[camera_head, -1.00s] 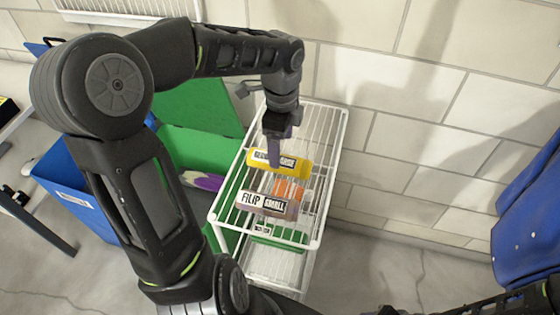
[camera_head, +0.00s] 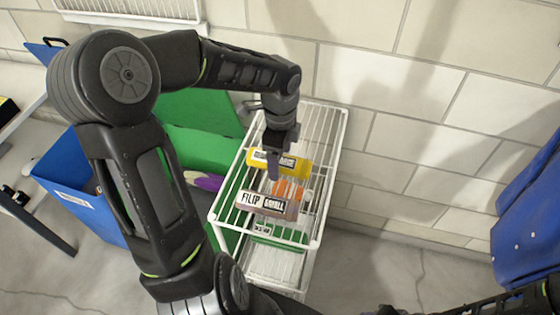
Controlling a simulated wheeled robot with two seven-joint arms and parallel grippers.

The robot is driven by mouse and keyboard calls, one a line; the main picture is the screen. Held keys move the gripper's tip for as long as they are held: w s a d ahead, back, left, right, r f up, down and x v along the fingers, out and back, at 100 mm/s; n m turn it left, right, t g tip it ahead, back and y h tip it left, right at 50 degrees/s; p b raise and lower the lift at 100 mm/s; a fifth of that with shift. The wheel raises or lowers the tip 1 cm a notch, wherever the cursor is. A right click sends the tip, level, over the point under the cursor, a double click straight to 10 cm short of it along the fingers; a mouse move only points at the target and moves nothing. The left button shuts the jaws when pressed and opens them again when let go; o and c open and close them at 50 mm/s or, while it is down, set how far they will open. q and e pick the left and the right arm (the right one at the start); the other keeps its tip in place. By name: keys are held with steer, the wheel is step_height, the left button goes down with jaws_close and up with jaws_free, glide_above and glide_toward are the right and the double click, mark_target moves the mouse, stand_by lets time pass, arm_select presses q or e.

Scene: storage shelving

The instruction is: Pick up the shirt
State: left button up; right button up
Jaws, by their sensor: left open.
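A flat grey-brown folded item (camera_head: 268,204) labelled "FILIP SMALL" lies on the top of a white wire rack (camera_head: 340,135). A yellow item (camera_head: 261,158) with a black-and-white label lies behind it, and an orange item (camera_head: 287,189) shows between them. These may be folded shirts; I cannot tell which one is the shirt of the task. My left gripper (camera_head: 274,170) points down over the rack, open and empty, its fingers in front of part of the yellow item. Whether it touches anything is not clear. My right gripper is out of view.
A green panel or bin (camera_head: 200,150) stands left of the rack, with a purple and white item (camera_head: 207,182) beside it. A blue bin (camera_head: 68,190) is further left. A brick wall stands behind the rack. A blue thing (camera_head: 530,220) is at the right edge.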

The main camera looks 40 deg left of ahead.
arm_select(q)
steer(key=shift+c, duration=0.5)
steer(key=c, duration=1.5)
